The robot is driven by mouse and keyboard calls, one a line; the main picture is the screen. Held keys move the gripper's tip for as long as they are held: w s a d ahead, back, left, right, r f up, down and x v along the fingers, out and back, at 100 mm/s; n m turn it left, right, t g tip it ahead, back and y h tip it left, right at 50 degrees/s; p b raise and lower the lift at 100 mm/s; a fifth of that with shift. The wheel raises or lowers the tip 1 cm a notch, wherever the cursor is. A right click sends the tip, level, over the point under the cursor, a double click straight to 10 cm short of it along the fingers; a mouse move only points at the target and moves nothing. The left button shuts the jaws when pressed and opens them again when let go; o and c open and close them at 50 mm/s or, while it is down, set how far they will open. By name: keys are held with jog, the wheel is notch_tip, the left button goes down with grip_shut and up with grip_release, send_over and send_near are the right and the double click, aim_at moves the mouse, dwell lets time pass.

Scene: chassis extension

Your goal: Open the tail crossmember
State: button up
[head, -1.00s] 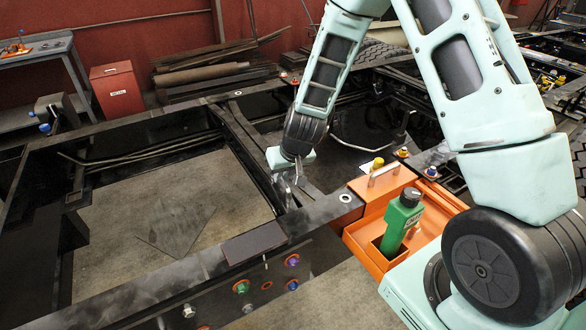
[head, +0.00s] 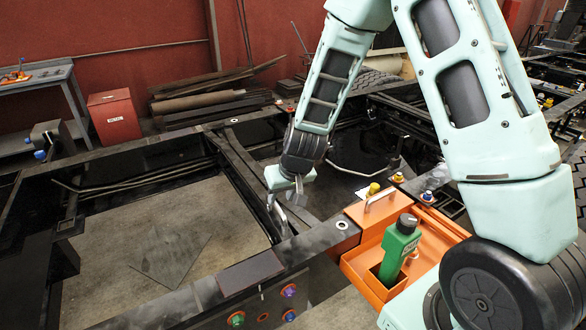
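A black crossmember (head: 240,177) spans the chassis frame between the far rail and the near rail, at the middle of the head view. I cannot tell from the picture whether this or the bar at the far left is the tail crossmember. My gripper (head: 285,197) points down just right of this crossmember's near part, above the near rail. Its fingers are small and partly merge with the dark frame, so I cannot tell whether they touch it or how wide they stand.
An orange tray (head: 361,262) with a green bottle (head: 400,248) stands right of my gripper. A dark flat plate (head: 250,272) lies on the near rail (head: 185,305). The left frame bay is open to the floor. A red bin (head: 115,117) stands behind.

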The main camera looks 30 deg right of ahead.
jog(key=a+p+v, duration=0.1)
jog(key=p+v, duration=0.1)
jog(key=v, duration=1.2)
jog(key=shift+d, duration=0.4)
jog(key=shift+f, duration=0.1)
jog(key=s+a+n+g+y+b, duration=0.1)
jog(key=s+a+n+g+b, duration=0.3)
jog(key=s+a, duration=0.9)
jog(key=s+a+f+n, duration=0.1)
jog(key=s+n, duration=0.1)
jog(key=s, duration=0.3)
jog(key=s+a+n+h, duration=0.1)
jog(key=s+a+n, duration=0.1)
jog(key=s, duration=0.3)
jog(key=shift+s+f+n+g+b, duration=0.3)
jog(key=shift+f+n, duration=0.1)
jog(key=shift+n, duration=0.2)
jog(key=shift+w+a, duration=0.1)
jog(key=shift+a, duration=0.05)
